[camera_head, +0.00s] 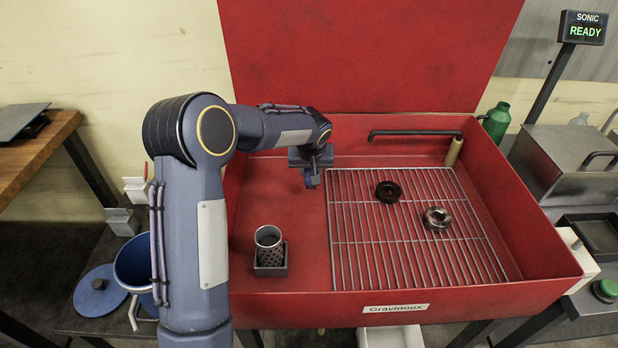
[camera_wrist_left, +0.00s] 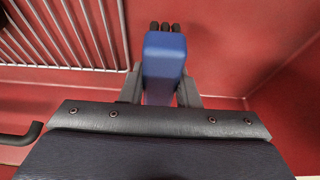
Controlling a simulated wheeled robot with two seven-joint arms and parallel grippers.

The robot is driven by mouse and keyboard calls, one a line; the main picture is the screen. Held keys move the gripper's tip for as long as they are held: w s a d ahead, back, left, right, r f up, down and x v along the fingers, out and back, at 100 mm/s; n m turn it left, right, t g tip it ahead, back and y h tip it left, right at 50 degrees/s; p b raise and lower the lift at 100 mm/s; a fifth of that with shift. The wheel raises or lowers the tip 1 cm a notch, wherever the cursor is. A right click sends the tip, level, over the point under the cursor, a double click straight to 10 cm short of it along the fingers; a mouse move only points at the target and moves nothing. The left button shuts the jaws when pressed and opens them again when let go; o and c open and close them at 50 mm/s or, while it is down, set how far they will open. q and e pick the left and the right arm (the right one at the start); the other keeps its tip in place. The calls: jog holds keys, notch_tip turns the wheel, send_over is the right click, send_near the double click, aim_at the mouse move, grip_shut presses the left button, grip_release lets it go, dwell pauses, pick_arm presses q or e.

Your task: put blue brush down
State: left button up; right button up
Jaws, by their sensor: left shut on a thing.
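My left gripper (camera_head: 312,180) hangs inside the red basin near its back left corner, left of the wire rack. In the left wrist view the left gripper (camera_wrist_left: 160,98) is shut on the blue brush (camera_wrist_left: 165,55). The brush is a blue block with dark bristle tufts at its far end, and it points away from the wrist over the red floor. In the head view the brush is mostly hidden by the gripper. I cannot tell whether it touches the floor. My right gripper is not in view.
The wire rack (camera_head: 362,240) holds a dark ring (camera_head: 388,191) and a shiny metal ring (camera_head: 436,217). A mesh cup (camera_head: 268,240) stands in a dark holder at the basin's front left. A black spout (camera_head: 415,133) crosses the back. Red floor around the gripper is clear.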

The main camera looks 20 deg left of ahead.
pick_arm(q)
jog(key=shift+s+x, duration=0.2)
jog(key=shift+x, duration=0.8)
jog(key=shift+s+x, duration=0.25)
jog(key=shift+x, duration=0.8)
jog(key=shift+f, duration=0.15)
jog(key=shift+f+b, duration=0.3)
jog(key=shift+b, duration=0.2)
jog(key=o, duration=0.8)
jog(key=shift+o, duration=0.4)
jog(key=shift+s, duration=0.1)
